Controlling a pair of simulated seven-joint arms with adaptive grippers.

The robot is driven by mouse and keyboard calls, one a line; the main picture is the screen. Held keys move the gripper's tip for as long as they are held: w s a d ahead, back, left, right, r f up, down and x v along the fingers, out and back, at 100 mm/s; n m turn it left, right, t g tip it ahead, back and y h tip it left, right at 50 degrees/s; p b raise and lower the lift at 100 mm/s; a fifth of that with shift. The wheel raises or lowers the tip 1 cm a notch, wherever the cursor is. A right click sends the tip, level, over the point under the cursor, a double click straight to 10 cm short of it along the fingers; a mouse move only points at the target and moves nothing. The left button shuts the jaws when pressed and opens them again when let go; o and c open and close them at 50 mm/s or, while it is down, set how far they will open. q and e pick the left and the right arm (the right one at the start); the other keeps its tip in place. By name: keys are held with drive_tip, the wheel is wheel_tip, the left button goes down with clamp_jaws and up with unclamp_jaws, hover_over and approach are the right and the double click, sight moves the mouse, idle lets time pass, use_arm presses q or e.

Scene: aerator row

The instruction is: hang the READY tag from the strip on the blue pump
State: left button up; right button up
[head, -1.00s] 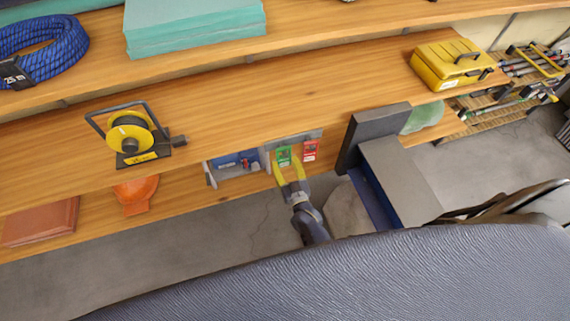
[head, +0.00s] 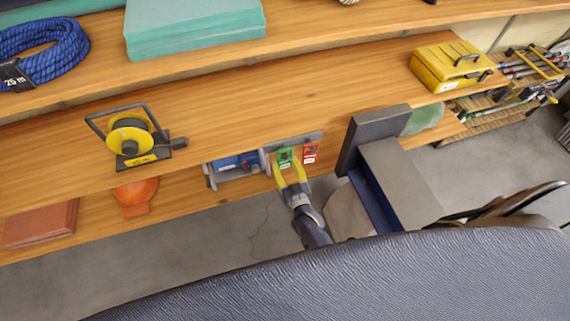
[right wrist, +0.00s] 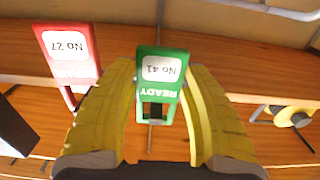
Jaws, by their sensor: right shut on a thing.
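The green READY tag (head: 284,157) is at the grey strip (head: 300,138) on the shelf front; the right wrist view shows it upside down, marked No 41 (right wrist: 158,72). My right gripper (head: 288,168), with yellow fingers, is shut on this tag, one finger on each side (right wrist: 160,100). A red tag (head: 311,152) hangs beside it on the right; in the right wrist view it is marked No 27 (right wrist: 68,52). The blue pump (head: 234,163) is left of the tags in a grey frame, partly under the shelf edge. My left gripper is not in view.
A yellow and black reel (head: 131,137) stands on the shelf left of the pump. A dark upright block (head: 368,137) stands close right of the tags. An orange object (head: 136,195) sits on the lower shelf. Open floor (head: 230,235) lies in front.

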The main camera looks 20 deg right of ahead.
drive_tip(key=s, duration=0.7)
drive_tip(key=shift+s, duration=0.35)
idle(0.9)
drive_tip(key=shift+r, duration=0.1)
idle(0.5)
drive_tip(key=d+r, duration=0.2)
drive_tip(key=r, duration=1.3)
drive_tip(key=d+r, duration=0.2)
drive_tip(key=r, duration=1.3)
drive_tip(key=shift+s, duration=0.45)
